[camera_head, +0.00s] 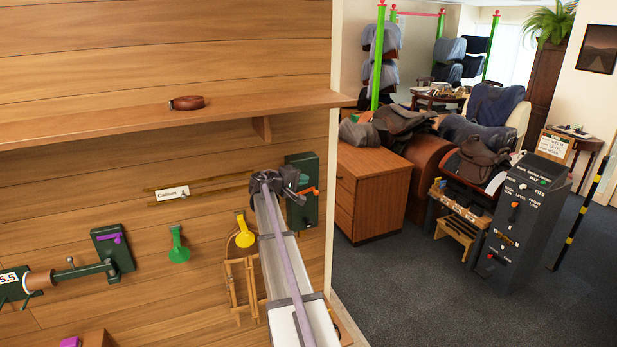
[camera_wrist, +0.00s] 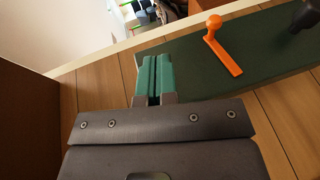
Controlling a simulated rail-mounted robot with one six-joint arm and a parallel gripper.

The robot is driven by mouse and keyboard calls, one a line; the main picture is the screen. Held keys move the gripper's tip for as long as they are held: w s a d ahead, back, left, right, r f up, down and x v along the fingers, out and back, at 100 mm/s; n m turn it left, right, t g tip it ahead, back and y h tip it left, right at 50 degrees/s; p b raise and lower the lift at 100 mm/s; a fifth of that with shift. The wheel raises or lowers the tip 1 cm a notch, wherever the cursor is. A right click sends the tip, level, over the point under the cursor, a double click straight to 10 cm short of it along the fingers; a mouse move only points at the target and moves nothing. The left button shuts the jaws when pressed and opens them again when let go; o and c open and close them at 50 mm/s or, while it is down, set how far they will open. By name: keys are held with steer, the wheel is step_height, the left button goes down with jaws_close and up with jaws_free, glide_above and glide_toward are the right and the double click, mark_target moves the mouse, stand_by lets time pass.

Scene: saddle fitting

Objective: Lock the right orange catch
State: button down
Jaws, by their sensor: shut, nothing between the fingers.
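The right orange catch (camera_wrist: 222,46) is a lever with a round knob, on a dark green plate (camera_wrist: 262,42) in the wrist view. In the head view the orange catch (camera_head: 309,190) shows at the right of its wall-mounted green plate (camera_head: 303,162), partly behind my gripper. My gripper (camera_wrist: 154,78) has green-padded fingers pressed together and empty. In the wrist view the fingertips are left of the orange lever, by the plate's near left end, apart from the lever. I cannot tell their depth from the plate.
A dark knob (camera_wrist: 306,14) stands on the plate beyond the lever. A purple catch (camera_head: 109,237) is farther left.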

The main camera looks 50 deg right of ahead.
steer(key=a+r+p, duration=0.1)
steer(key=r, duration=0.1)
steer(key=a+r+p, duration=0.1)
steer(key=a+r, duration=0.1)
steer(key=shift+s+a, duration=0.15)
steer(key=shift+a, duration=0.05)
